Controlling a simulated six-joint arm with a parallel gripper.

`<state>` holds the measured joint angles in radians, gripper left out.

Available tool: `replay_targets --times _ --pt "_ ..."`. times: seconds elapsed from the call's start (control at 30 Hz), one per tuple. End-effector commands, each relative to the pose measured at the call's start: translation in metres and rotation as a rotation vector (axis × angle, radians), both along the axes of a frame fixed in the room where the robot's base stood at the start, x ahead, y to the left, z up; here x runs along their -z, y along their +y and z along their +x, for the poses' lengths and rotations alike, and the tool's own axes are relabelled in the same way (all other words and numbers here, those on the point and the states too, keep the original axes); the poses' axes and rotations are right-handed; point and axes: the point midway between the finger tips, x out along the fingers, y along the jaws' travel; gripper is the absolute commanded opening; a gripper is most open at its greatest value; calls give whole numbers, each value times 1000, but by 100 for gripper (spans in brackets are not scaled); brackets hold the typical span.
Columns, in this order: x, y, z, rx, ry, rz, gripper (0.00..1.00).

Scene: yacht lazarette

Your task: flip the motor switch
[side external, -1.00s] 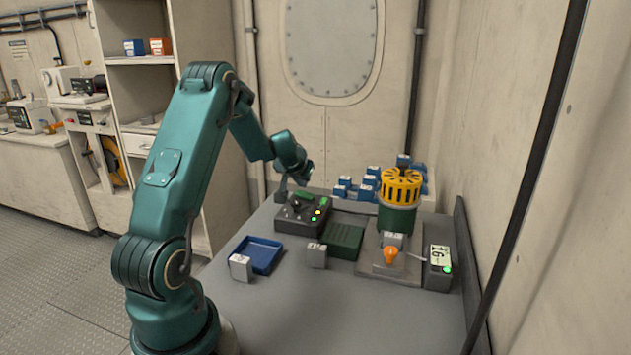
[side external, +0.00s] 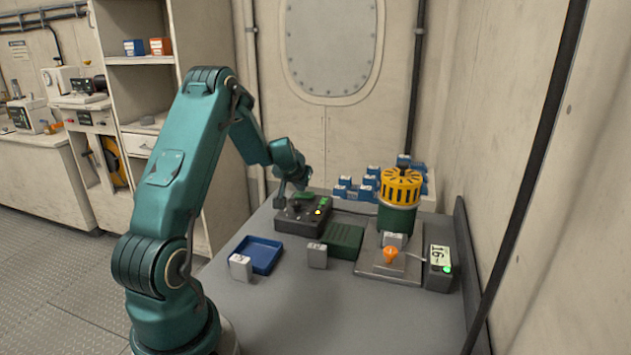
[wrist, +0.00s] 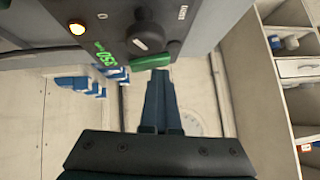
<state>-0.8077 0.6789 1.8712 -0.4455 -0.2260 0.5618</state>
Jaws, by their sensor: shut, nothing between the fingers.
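The dark control box (side external: 302,219) stands at the back left of the grey bench. I cannot tell which part is the motor switch; the small label is unreadable. My gripper (wrist: 159,74) is shut and empty, its fingertips right at the green bar; I cannot tell whether they touch. In the side view my gripper (side external: 281,200) is at the box's left end.
A yellow slotted drum on a green body (side external: 401,186) stands right of the box, beside a small display unit (side external: 439,268). A green tray (side external: 345,241), a blue tray (side external: 259,254) and two white blocks lie in front. Several blue blocks stand behind. The front bench is clear.

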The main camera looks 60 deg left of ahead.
Motion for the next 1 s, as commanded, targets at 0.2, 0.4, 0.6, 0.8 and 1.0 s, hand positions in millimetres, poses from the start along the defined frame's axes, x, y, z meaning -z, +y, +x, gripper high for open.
replay_targets --times 0.2,0.4,0.6,0.8,1.0 --pt "0 -9 7 6 3 -6 0" --pt "-1 -12 11 4 3 -3 0" --pt "-2 -12 11 2 2 -2 0" --pt "-3 -12 11 1 2 -2 0" --pt "-16 -13 13 1 1 -1 0"
